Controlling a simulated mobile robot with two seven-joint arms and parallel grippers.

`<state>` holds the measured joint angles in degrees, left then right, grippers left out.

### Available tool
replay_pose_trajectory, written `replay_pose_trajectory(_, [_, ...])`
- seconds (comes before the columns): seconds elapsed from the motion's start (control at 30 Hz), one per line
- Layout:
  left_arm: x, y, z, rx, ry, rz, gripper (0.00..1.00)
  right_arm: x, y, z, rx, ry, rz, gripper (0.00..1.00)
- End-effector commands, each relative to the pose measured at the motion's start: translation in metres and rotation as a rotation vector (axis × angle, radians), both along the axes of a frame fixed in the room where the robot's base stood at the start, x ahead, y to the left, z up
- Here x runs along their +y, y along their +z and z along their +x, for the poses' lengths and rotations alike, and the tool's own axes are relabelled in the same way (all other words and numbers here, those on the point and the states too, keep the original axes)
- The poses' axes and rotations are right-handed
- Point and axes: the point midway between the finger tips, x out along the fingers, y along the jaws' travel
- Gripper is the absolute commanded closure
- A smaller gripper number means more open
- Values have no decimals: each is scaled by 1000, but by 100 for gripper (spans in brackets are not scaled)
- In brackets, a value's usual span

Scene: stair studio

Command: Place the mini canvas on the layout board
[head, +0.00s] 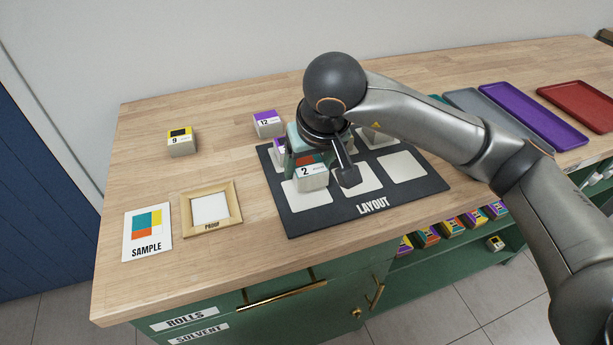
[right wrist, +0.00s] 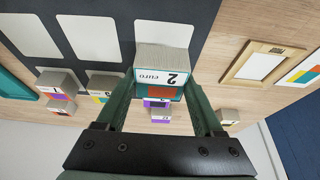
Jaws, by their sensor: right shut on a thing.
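My right gripper (head: 325,165) is shut on the mini canvas (head: 311,178), a pale block with a teal and orange top and the number 2 on its side. In the right wrist view the fingers (right wrist: 160,88) sit on both sides of the canvas (right wrist: 162,58). The canvas is over the front left white square of the dark layout board (head: 335,208). I cannot tell whether it touches the board. That square is partly hidden by the canvas; it shows in the right wrist view too. My left gripper is not in view.
Numbered blocks 9 (head: 181,143) and 12 (head: 268,124) stand left of and behind the board. A framed proof (head: 211,208) and a sample card (head: 147,233) lie at left. Purple (head: 531,112) and red (head: 583,104) trays lie at right.

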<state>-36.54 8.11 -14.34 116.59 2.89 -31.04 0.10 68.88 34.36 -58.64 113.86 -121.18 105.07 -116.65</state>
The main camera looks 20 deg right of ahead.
Motion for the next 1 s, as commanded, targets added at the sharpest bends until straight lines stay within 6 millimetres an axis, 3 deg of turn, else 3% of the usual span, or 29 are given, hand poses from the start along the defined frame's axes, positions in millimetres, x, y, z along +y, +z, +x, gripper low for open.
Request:
replay_pose_trajectory(0.3, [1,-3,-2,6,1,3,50,1,-37,8,2,2,1,85])
replay_pose_trajectory(0.77, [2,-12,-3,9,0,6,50,1,-46,8,-1,1,0,85])
replay_pose_trajectory(0.8, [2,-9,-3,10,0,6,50,1,-44,8,0,1,0,26])
replay_pose_trajectory(1.0, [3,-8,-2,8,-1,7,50,1,-44,8,0,1,0,4])
